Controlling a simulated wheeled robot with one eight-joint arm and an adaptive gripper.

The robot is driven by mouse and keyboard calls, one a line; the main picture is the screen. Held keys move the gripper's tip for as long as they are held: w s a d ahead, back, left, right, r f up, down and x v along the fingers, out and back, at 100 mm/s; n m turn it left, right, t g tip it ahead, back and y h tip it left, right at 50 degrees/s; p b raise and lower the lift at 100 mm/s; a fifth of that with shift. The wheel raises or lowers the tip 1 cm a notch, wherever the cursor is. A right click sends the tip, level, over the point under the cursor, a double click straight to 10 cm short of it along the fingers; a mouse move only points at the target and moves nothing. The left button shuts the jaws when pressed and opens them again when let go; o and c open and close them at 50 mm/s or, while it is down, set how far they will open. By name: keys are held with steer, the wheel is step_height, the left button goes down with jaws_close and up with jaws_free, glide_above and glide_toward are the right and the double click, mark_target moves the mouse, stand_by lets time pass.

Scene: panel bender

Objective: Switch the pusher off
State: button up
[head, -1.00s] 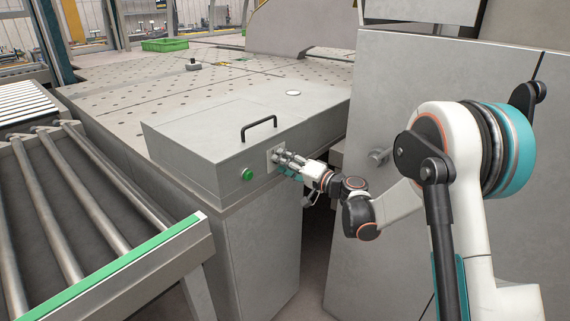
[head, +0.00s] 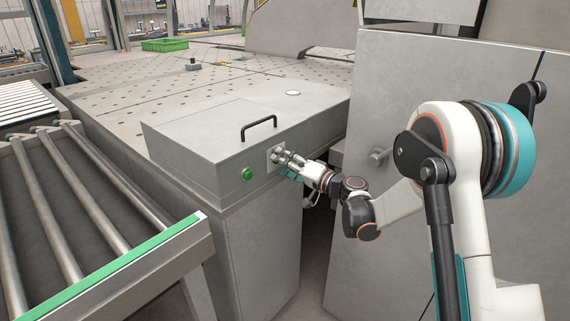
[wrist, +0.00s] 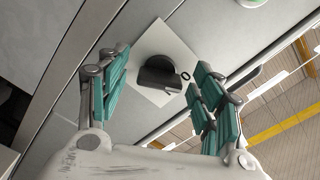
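The pusher switch is a dark rotary knob (wrist: 158,75) on a square white plate (wrist: 160,40) with an "O" mark beside it. The plate (head: 271,160) also shows in the head view, on the front of the grey box, right of the green button. My gripper (head: 284,157) is at the plate and hides most of the knob there. In the wrist view its teal-padded fingers (wrist: 160,80) are spread apart, one side left and the other right of the knob. A gap shows between the fingers and the knob.
A green button (head: 247,174) is left of the plate, and a black handle (head: 259,127) is on the box top (head: 205,125). A large grey cabinet (head: 440,110) stands close on the right. A roller conveyor (head: 80,200) is at left.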

steer(key=v, duration=1.2)
steer(key=shift+c, duration=0.6)
stand_by(0.6)
